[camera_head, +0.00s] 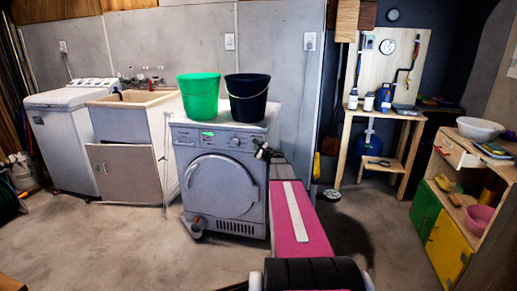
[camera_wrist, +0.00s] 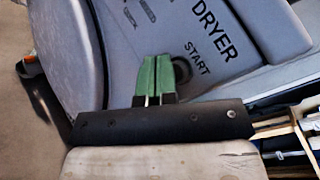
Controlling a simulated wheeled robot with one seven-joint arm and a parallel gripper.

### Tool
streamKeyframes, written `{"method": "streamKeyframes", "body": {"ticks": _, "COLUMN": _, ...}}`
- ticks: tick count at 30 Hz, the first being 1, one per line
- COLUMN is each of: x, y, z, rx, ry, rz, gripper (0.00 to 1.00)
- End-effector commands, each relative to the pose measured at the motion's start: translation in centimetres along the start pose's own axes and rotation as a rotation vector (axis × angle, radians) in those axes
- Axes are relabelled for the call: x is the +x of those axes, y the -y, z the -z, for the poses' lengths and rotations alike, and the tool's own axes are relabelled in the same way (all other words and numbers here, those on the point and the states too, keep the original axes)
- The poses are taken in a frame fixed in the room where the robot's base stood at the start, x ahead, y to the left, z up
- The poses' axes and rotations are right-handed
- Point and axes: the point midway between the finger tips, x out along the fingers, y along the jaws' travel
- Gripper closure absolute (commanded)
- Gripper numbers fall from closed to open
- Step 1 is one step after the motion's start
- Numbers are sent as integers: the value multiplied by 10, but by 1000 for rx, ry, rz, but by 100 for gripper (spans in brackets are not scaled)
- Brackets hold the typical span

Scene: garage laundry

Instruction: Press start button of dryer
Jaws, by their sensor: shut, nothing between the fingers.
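The grey dryer (camera_head: 217,172) stands in the middle of the head view, with its round door shut. In the wrist view, its panel (camera_wrist: 205,42) fills much of the picture and carries the words DRYER and START. A dark round start button (camera_wrist: 183,70) sits beside the word START, partly hidden behind my fingers. My gripper (camera_wrist: 157,75) is shut, its two green fingertips together and empty, just left of the button. I cannot tell whether the tips touch the panel. In the head view, my gripper (camera_head: 263,152) is at the dryer's upper right front edge.
A green bucket (camera_head: 199,96) and a dark bucket (camera_head: 247,98) stand on the dryer. A sink cabinet (camera_head: 128,172) and a white washer (camera_head: 66,135) stand to its left. A small wooden table (camera_head: 378,116) and a cabinet (camera_head: 470,205) are at right. Floor before the dryer is mostly clear.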

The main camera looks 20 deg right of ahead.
Motion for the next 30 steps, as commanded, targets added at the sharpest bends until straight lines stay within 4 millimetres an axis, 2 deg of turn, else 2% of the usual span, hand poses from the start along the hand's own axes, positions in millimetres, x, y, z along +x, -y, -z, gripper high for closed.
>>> {"method": "streamKeyframes", "body": {"ticks": 17, "x": -8, "y": -6, "z": -6, "rx": 0, "ry": 0, "rz": 0, "gripper": 100}}
{"method": "streamKeyframes", "body": {"ticks": 30, "x": -34, "y": -24, "z": -24, "rx": 0, "ry": 1, "rz": -1, "gripper": 100}}
